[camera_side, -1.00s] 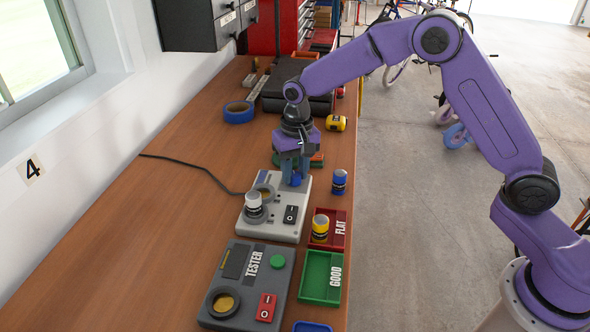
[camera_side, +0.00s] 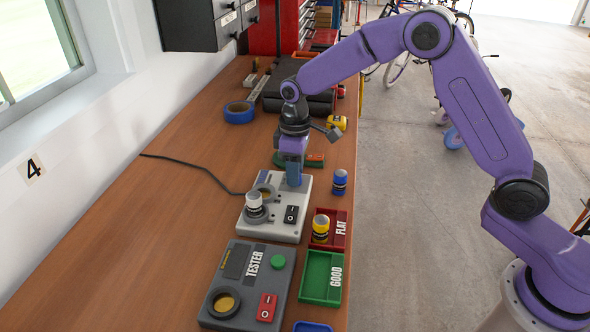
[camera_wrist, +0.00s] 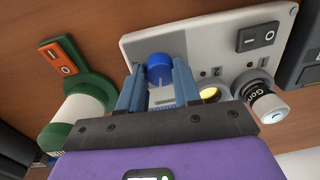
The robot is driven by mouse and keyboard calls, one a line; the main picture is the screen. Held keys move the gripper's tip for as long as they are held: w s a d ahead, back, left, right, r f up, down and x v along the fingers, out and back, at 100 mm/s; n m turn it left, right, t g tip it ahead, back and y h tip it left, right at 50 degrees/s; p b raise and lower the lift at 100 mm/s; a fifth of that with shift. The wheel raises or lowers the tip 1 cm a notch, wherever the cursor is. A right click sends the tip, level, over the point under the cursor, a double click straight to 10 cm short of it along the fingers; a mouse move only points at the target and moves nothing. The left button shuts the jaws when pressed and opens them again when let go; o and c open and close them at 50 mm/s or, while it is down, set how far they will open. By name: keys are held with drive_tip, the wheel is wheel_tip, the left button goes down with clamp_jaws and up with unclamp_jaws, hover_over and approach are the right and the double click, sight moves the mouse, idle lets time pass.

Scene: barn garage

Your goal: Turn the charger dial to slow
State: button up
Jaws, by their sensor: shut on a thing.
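The light grey charger (camera_side: 268,229) lies on the bench in the side view, and its panel (camera_wrist: 205,50) fills the upper middle of the wrist view. Its round blue dial (camera_wrist: 159,66) sits between my two fingers. My gripper (camera_side: 294,182) points down over the charger's far right corner and is shut on the dial, as the wrist view (camera_wrist: 158,78) shows. In the side view the fingers hide the dial. The dial's scale marks are too small or covered to read. A white-topped cell (camera_side: 254,201) stands in one charger well; the other well (camera_wrist: 209,93) looks empty.
A blue cell (camera_side: 340,181) stands to the right. Nearer are the red FLAT tray (camera_side: 340,240) with a yellow cell, the green GOOD tray (camera_side: 321,296) and the grey tester (camera_side: 240,300).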

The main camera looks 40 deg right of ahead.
drive_tip(key=shift+r+n, duration=0.1)
drive_tip(key=shift+n, duration=1.1)
drive_tip(key=o, duration=1.1)
drive_tip(key=shift+c, duration=0.2)
wheel_tip(320, 180, up, 17)
drive_tip(key=shift+w+r, duration=0.2)
drive_tip(key=shift+w, duration=0.1)
drive_tip(key=shift+d, duration=0.1)
